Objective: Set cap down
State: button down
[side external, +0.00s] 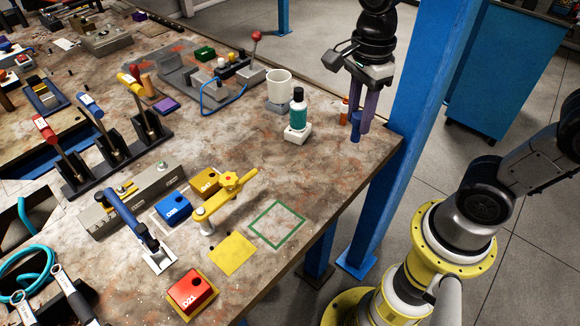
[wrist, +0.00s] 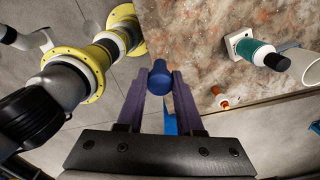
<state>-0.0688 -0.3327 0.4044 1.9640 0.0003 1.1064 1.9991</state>
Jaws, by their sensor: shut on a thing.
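My gripper (side external: 358,125) has purple fingers and points down at the right end of the workbench (side external: 320,165). It is shut on a blue cap (side external: 355,133), a short rounded cylinder. In the wrist view the blue cap (wrist: 160,77) sits between the two fingertips (wrist: 160,88). The cap is close to the bench edge. Whether it touches the bench top is hard to tell. The fingers hide part of the cap.
Left of my gripper are a small orange-and-white bottle (side external: 344,108), a teal bottle with a black top (side external: 298,112) on a white base, and a white mug (side external: 279,90). A blue post (side external: 425,85) stands just right. A green outlined square (side external: 277,225) is empty.

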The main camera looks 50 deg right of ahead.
jog(key=shift+n, duration=0.8)
jog(key=shift+w+a+f, duration=0.95)
jog(key=shift+w+f, duration=1.1)
jog(key=shift+w+a+f, duration=1)
jog(key=shift+w+f, duration=1)
jog(key=shift+w+a+f, duration=0.95)
jog(key=shift+w+f, duration=1.1)
jog(key=shift+f, duration=0.2)
jog(key=c, duration=0.6)
grip_release()
jog(key=shift+o, duration=0.2)
jog(key=shift+r, duration=0.1)
notch_tip(320, 180, up, 12)
jog(key=shift+r, duration=0.15)
